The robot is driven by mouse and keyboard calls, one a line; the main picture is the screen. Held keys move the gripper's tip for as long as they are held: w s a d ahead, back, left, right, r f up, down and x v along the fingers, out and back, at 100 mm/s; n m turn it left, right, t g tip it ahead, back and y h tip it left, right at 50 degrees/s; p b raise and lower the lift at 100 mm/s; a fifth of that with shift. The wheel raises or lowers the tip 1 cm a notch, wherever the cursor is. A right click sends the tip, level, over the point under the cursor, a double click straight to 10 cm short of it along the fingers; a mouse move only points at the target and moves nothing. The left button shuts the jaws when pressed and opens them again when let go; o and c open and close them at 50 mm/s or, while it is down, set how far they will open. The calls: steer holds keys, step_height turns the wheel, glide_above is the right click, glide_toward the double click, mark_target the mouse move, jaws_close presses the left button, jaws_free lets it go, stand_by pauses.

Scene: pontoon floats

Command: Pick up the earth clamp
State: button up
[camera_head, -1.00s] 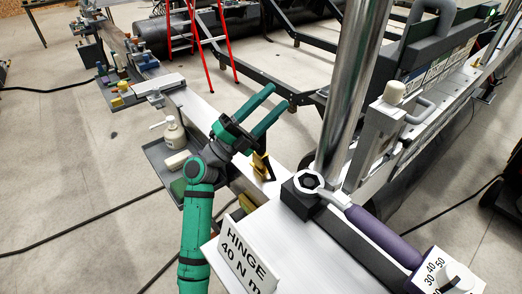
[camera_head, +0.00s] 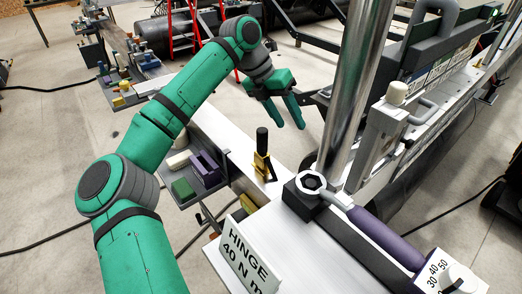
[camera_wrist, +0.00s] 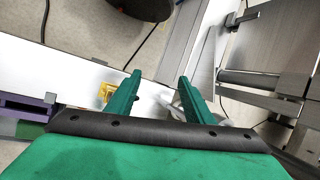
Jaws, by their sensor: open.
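A brass-yellow clamp with an upright black handle (camera_head: 262,153), which looks like the earth clamp, stands on the white beam in the middle of the head view. In the wrist view a yellow part, probably the same clamp (camera_wrist: 105,92), shows just left of the left finger, partly hidden by it. My gripper (camera_head: 288,124) is open and empty, fingers pointing down, above and slightly right of the clamp in the head view. In the wrist view the two fingers of my gripper (camera_wrist: 160,76) are apart with the white beam surface and floor beyond them.
A tray with a purple block (camera_head: 206,168) and a green block (camera_head: 182,187) hangs beside the beam. A purple-handled torque wrench (camera_head: 375,235), a "HINGE 40 N m" sign (camera_head: 245,258) and a chrome post (camera_head: 347,90) stand near on the right.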

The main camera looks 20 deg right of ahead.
mark_target(262, 139)
steer(key=a+r+y, duration=0.1)
steer(key=a, duration=0.1)
steer(key=w+a+r+t+y, duration=0.1)
steer(key=a+y, duration=0.1)
steer(key=a+r+y, duration=0.2)
steer(key=shift+w+a+t, duration=0.3)
steer(key=shift+w+a, duration=0.1)
steer(key=shift+a+f, duration=0.15)
steer(key=shift+a, duration=0.05)
step_height(262, 139, down, 5)
steer(key=shift+f, duration=0.2)
steer(key=f, duration=0.5)
steer(key=shift+s+d, duration=0.1)
steer(key=shift+s, duration=0.25)
steer(key=shift+r, duration=0.1)
jaws_close()
